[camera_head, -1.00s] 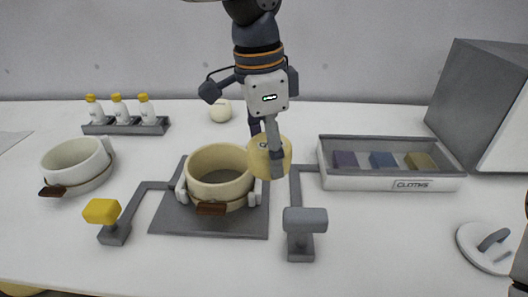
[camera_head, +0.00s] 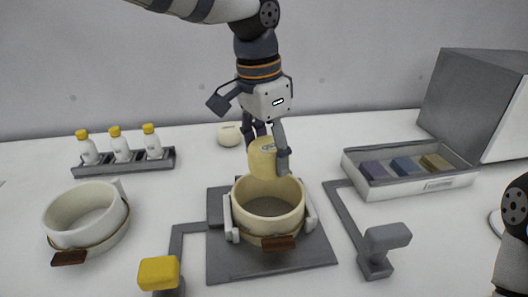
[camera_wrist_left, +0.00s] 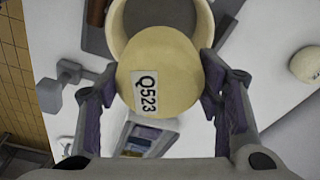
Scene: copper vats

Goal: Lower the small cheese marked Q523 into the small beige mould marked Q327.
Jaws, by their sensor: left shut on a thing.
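The small cheese (camera_head: 262,164) is a pale yellow drum. Its label Q523 reads clearly in the left wrist view (camera_wrist_left: 155,75). My left gripper (camera_head: 267,152) is shut on its sides and holds it over the back part of the beige mould (camera_head: 255,228). The cheese looks roughly upright; whether it touches the rim I cannot tell. The mould is round and open, with a brown tag whose marking I cannot read. In the left wrist view the mould (camera_wrist_left: 119,34) lies partly hidden behind the cheese.
The mould stands on a grey plate (camera_head: 225,268) between white side blocks. A yellow-topped post (camera_head: 158,272) and a grey-topped post (camera_head: 388,237) flank it.

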